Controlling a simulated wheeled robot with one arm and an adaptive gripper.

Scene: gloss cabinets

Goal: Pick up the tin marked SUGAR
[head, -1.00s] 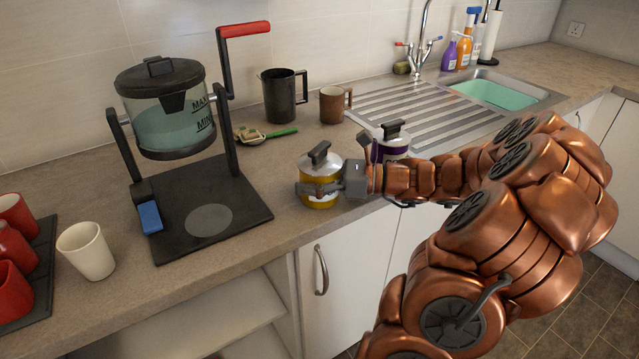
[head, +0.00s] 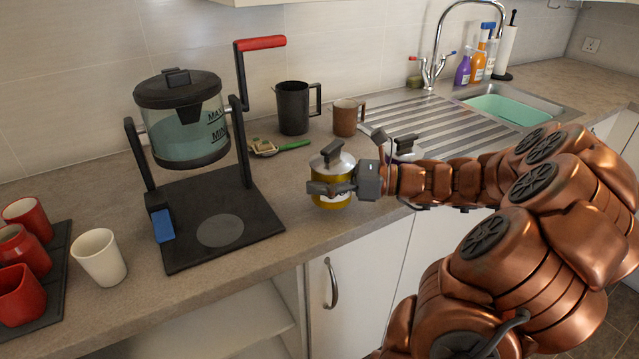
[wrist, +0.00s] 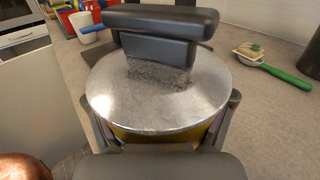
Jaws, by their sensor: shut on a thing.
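A yellow tin (head: 333,200) with a silver lid and black handle is in my gripper (head: 332,188), over the counter near its front edge. The fingers are closed around its sides, and it looks upright. Its lid (wrist: 160,95) fills the middle of the wrist view, with a finger on each side. No marking on this tin can be read. A second tin (head: 407,148), with a silver lid and black handle, stands behind my arm, which hides most of its body.
A black-framed water dispenser (head: 185,120) stands left on a dark base. A white cup (head: 99,258) and red cups (head: 25,250) are far left.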

